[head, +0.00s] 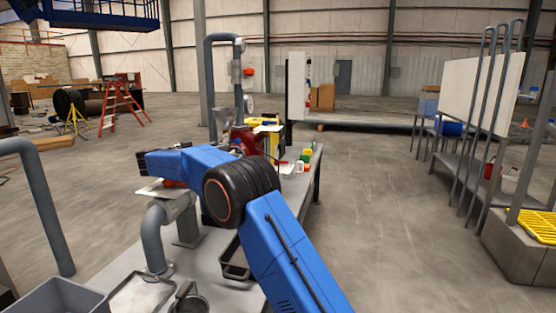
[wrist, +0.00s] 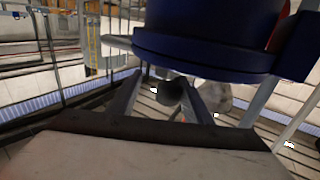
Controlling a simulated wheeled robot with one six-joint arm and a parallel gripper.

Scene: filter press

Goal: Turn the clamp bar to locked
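In the wrist view my gripper (wrist: 162,80) has its two dark fingers apart. A dark, round-ended piece (wrist: 170,93) shows between or just beyond them, nearer the right finger; I cannot tell whether it touches or whether it is the clamp bar. In the head view my blue arm bends to the left over the bench, and my gripper cannot be made out. I cannot pick out the clamp bar there. A red machine (head: 246,141) stands on the bench behind my arm, partly hidden.
The grey bench (head: 205,268) carries a bent grey pipe (head: 152,238), a grey bin (head: 58,298) and a shallow metal tray (head: 140,293). Small coloured bottles (head: 306,155) stand at its far right. Open floor (head: 385,220) lies right of the bench. A red ladder (head: 122,105) stands back left.

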